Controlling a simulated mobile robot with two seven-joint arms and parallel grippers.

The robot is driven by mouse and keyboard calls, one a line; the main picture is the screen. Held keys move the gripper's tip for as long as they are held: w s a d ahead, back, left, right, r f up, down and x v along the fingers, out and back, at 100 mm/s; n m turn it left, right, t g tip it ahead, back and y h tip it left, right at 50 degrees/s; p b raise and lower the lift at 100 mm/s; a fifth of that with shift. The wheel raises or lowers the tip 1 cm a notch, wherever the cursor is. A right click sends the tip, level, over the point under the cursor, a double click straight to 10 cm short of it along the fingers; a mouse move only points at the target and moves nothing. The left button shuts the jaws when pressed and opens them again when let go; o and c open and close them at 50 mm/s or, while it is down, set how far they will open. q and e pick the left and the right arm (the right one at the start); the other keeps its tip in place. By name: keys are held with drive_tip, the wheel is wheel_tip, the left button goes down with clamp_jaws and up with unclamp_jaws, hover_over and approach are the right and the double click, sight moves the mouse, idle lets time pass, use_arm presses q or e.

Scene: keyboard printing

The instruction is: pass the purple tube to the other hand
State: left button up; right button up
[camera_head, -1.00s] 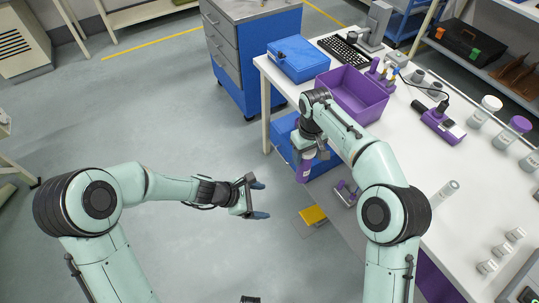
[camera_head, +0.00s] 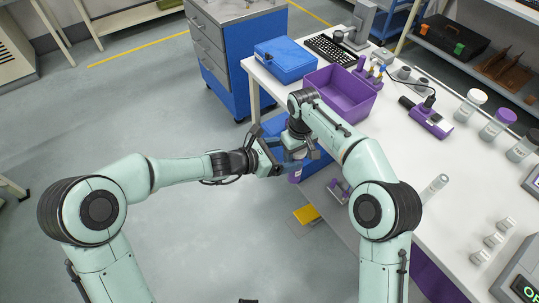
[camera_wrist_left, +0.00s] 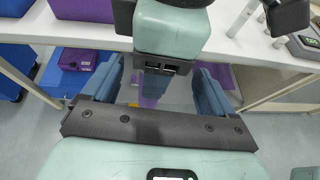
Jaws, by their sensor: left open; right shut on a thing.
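The purple tube (camera_head: 295,176) hangs below my right gripper (camera_head: 300,153), which is shut on it beside the front edge of the workbench. Only its purple lower end shows clearly in the head view; the grippers hide the rest. My left gripper (camera_head: 277,158) is open, with its fingers close to the right gripper from the left. In the left wrist view, the blue fingers of my left gripper (camera_wrist_left: 157,88) stand wide apart. A purple patch, seemingly the tube (camera_wrist_left: 153,88), shows between them under my right gripper. Whether the fingers touch it cannot be told.
The white workbench (camera_head: 400,140) holds a purple bin (camera_head: 342,92), a blue case (camera_head: 285,60), a keyboard (camera_head: 331,50), a purple handheld device (camera_head: 430,121) and several capped jars. A yellow item (camera_head: 307,214) lies low under the bench.

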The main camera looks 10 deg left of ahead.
use_arm(q)
drive_tip(key=shift+x, duration=2)
drive_tip(key=c, duration=1.2)
drive_tip(key=shift+o, duration=0.2)
use_arm(e)
drive_tip(key=o, duration=1.4)
drive_tip(key=shift+o, duration=0.2)
